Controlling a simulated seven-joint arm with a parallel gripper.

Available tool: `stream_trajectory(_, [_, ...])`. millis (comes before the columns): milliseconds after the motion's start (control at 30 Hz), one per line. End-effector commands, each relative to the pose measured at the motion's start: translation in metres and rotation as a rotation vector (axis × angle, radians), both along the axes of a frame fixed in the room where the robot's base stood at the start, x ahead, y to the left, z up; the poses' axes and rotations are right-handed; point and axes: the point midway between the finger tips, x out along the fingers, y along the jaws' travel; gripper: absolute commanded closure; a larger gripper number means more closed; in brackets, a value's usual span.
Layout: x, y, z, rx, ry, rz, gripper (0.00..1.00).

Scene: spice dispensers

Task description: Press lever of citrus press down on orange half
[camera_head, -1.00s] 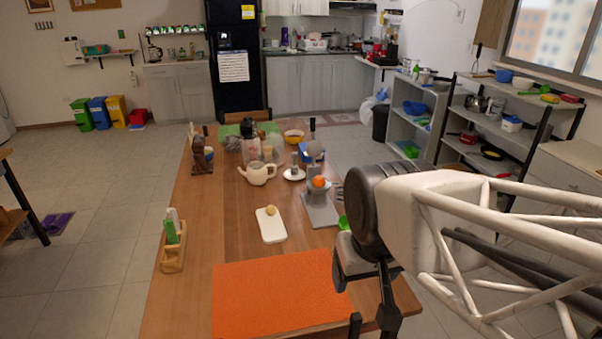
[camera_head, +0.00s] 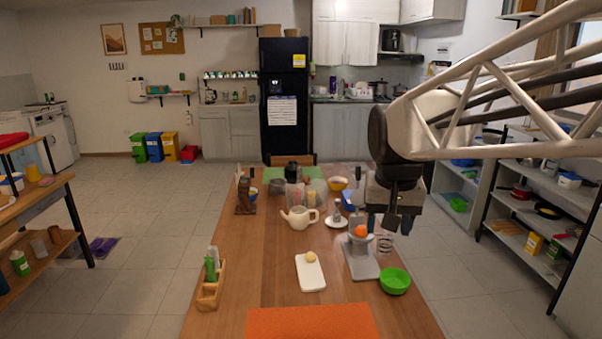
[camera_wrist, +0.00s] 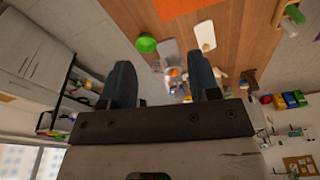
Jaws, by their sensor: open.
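The citrus press, with a grey base (camera_head: 362,265), stands on the right part of the wooden table. An orange half (camera_head: 361,231) sits on top of it; it also shows small between my fingers in the wrist view (camera_wrist: 175,72). The lever is hard to make out behind the orange half and near my fingers. My gripper (camera_head: 392,222) is open and empty, with fingers pointing down, and appears just right of the press in the head view. In the wrist view my two dark fingers (camera_wrist: 160,62) are spread wide, with the press visible beyond them.
A green bowl (camera_head: 395,281) stands right of the press. A white board (camera_head: 310,274) with a small yellow item lies left. A teapot (camera_head: 299,217), a white saucer (camera_head: 336,222) and several jars stand behind. An orange mat (camera_head: 310,322) lies in front, with bare table (camera_head: 255,270) at left.

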Motion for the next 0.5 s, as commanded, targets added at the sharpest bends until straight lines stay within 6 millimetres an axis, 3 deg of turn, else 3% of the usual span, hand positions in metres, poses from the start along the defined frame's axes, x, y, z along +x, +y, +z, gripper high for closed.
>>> stream_trajectory(500, [0.127,-0.013,0.04,0.004,0.048,-0.131,0.44])
